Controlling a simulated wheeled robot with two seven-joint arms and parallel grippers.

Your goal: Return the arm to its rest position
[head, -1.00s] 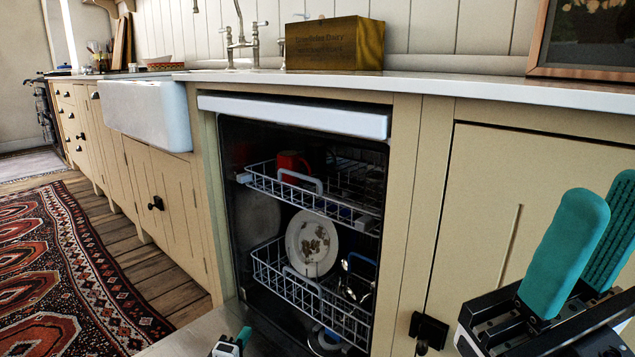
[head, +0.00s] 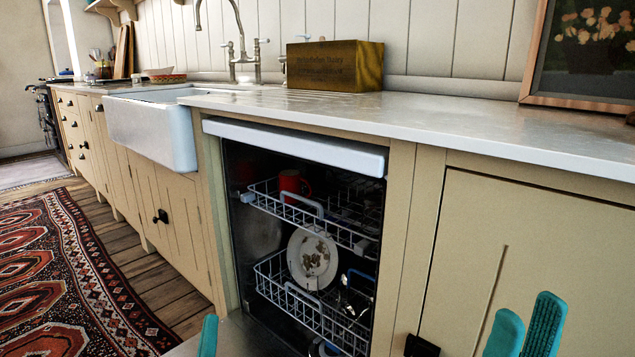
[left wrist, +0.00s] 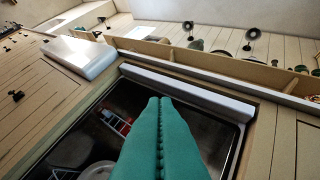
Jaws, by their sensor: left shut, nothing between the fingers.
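My left gripper (head: 208,336) shows as a teal finger at the bottom edge of the head view, in front of the open dishwasher; its arm is out of the picture. In the left wrist view its two teal fingers (left wrist: 160,135) are pressed together with nothing between them, over the dishwasher opening. My right gripper (head: 525,325) is at the lower right of the head view, in front of the cream cabinet door. Its two teal fingers stand apart, with nothing seen between them. Their lower parts are cut off.
The dishwasher's upper rack (head: 307,220) holds a red mug (head: 290,183); the lower rack (head: 313,308) holds a patterned plate (head: 313,262). The counter (head: 470,128) bears a wooden box (head: 334,66). A white sink (head: 152,128) is left of the dishwasher; a rug (head: 62,280) lies on the floor.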

